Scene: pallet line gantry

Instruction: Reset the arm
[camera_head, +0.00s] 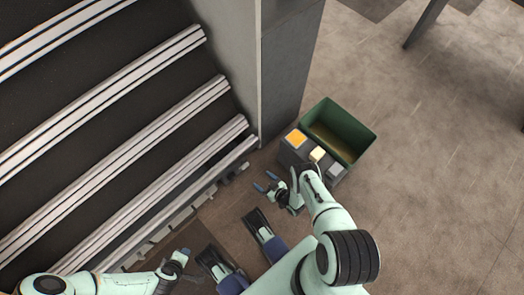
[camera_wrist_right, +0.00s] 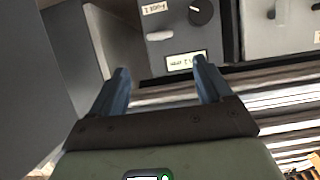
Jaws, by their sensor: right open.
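My right gripper (camera_head: 266,182) is in the middle of the head view, left of a grey box and above the brown floor. In the right wrist view its two blue fingers (camera_wrist_right: 163,82) are spread apart with nothing held between them. My left arm comes in at the bottom left of the head view. Its gripper (camera_head: 181,256) shows small near the bottom edge, and its jaws are not clear.
A grey box (camera_head: 290,157) with an orange-yellow top patch stands beside a green open bin (camera_head: 364,132) on the right. A tall grey post (camera_head: 287,70) rises behind them. Dark conveyor beds with metal rails (camera_head: 110,135) fill the left. Open floor (camera_head: 440,170) lies to the right.

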